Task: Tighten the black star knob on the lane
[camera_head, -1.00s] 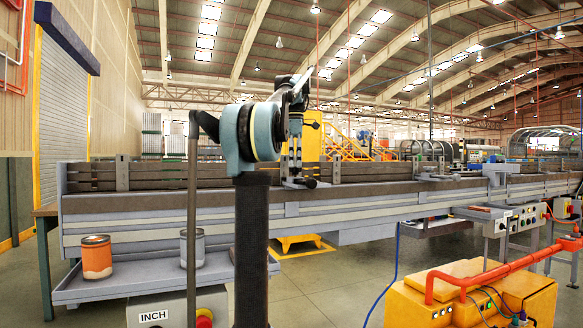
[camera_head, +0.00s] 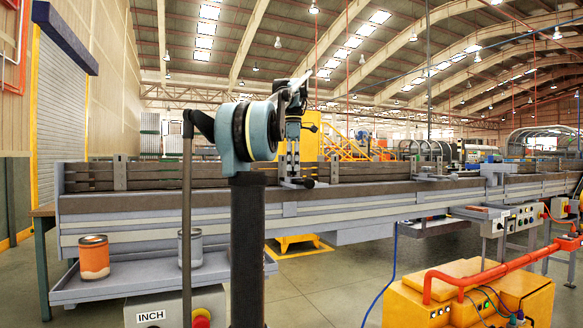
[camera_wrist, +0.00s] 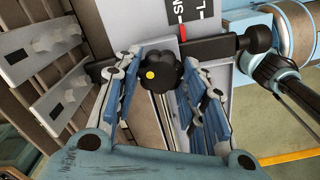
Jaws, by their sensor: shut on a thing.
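The black star knob (camera_wrist: 166,76), with a yellow dot on its left side, sits between my two blue-and-grey fingers in the wrist view. My gripper (camera_wrist: 163,70) is shut on it, one finger on each side. In the head view my gripper (camera_head: 292,160) points down at the near rail of the lane (camera_head: 400,193). The star knob cannot be made out there.
A dark crossbar ending in a round black knob (camera_wrist: 258,39) runs behind the star knob, beside a scale plate with a red mark (camera_wrist: 184,32). Light brackets (camera_wrist: 40,50) stand at left. Two cans, one orange (camera_head: 94,258), sit on a low shelf.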

